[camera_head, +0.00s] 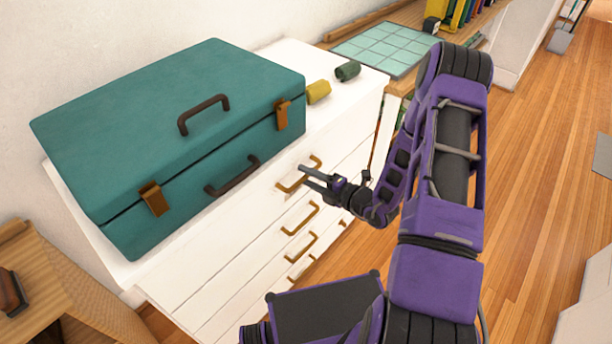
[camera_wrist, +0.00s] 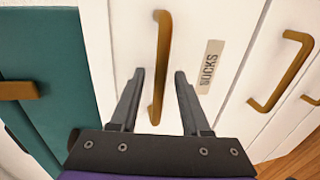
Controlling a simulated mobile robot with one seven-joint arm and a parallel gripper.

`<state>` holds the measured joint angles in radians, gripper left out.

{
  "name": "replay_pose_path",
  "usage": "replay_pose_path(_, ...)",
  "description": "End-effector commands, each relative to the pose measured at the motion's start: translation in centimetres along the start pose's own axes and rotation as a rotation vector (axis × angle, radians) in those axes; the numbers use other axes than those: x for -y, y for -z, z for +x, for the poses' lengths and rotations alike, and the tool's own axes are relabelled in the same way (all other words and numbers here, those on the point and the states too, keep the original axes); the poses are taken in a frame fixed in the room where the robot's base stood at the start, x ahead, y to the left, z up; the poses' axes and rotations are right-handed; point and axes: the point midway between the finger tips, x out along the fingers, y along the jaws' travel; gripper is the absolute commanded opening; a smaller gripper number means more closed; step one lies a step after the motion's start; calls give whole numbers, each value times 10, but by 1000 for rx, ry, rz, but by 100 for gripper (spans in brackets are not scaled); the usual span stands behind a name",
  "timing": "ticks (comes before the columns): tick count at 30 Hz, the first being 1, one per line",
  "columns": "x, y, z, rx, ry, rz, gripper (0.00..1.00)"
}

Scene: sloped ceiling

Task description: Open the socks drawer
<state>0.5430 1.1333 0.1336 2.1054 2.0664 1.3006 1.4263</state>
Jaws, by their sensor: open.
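The socks drawer is the top drawer of the white dresser, and its front (camera_wrist: 125,40) appears closed. A tag reading SOCKS (camera_wrist: 210,67) is on it. Its gold bar handle (camera_wrist: 162,45) runs between my two fingertips in the wrist view; it also shows in the head view (camera_head: 287,187). My gripper (camera_wrist: 159,74) is open, one dark finger on each side of the handle. In the head view my gripper (camera_head: 304,177) is right at this handle. I cannot tell whether the fingers touch the handle or the drawer front.
A teal suitcase (camera_head: 170,110) lies on the dresser top (camera_head: 300,60), beside a yellow object (camera_head: 318,92) and a dark green one (camera_head: 348,71). Lower drawers have similar handles (camera_head: 301,218).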

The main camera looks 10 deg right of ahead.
Motion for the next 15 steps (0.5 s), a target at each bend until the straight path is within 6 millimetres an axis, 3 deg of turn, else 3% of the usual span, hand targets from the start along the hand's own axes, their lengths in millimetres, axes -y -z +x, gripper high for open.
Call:
replay_pose_path(12,0,0,9,0,0,0,47)
replay_pose_path(15,0,0,9,0,0,0,29)
